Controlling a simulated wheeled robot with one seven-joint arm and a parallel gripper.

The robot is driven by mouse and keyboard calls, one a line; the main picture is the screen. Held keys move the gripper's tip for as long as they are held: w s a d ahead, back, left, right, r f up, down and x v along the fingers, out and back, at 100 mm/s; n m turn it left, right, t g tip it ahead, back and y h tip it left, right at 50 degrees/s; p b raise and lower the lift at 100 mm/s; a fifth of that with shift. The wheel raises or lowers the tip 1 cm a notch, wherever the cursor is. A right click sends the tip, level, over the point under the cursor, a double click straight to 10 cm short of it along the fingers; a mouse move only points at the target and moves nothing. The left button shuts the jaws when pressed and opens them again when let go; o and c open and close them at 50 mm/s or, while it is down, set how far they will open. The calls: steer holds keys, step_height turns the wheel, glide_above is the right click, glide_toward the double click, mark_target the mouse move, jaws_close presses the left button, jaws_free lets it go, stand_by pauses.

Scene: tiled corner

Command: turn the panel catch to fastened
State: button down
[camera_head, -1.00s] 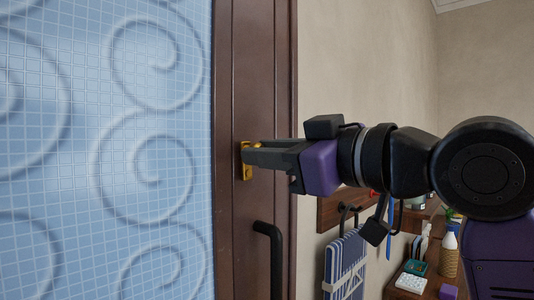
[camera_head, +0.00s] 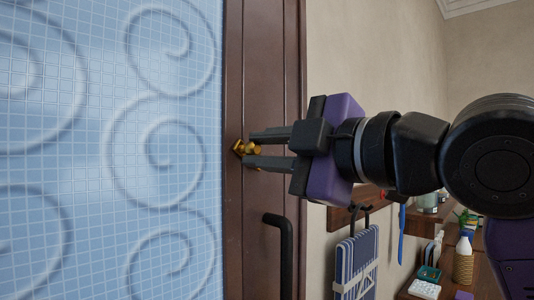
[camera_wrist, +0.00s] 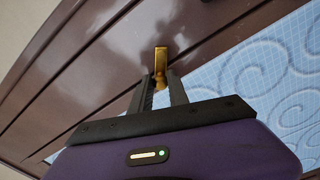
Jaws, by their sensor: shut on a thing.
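The panel catch (camera_head: 253,149) is a small brass piece on the dark brown wooden frame, beside the blue tiled panel. In the wrist view the catch (camera_wrist: 160,58) shows as a gold bar reaching down between my fingertips. My gripper (camera_head: 247,148) comes from the right, with one finger above the brass knob and one below it. In the wrist view my gripper (camera_wrist: 161,79) has its two dark fingers on either side of the knob, shut on it. The fingers hide part of the catch, and I cannot tell its exact angle.
A black bar handle (camera_head: 283,250) stands out from the frame below my gripper. A striped cloth (camera_head: 356,262) hangs from a wall rack at the lower right. A wooden shelf with a white bottle (camera_head: 464,250) and small items lies further right.

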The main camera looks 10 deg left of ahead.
steer(key=n, duration=0.1)
steer(key=f+n+b, duration=0.1)
steer(key=n, duration=0.1)
steer(key=shift+s+a+n, duration=0.15)
steer(key=shift+s+n, duration=0.05)
steer(key=shift+n, duration=0.1)
steer(key=shift+s+a+f+n+b, duration=0.1)
steer(key=shift+f+n+b, duration=0.2)
steer(key=shift+n, duration=0.6)
steer(key=shift+f+n+b, duration=0.2)
steer(key=shift+n+b, duration=0.05)
steer(key=shift+n, duration=0.65)
steer(key=c, duration=1.3)
jaws_free()
steer(key=shift+o, duration=0.2)
steer(key=b+v, duration=0.1)
steer(key=v, duration=0.6)
steer(key=shift+s+d, duration=0.25)
steer(key=shift+d, duration=0.1)
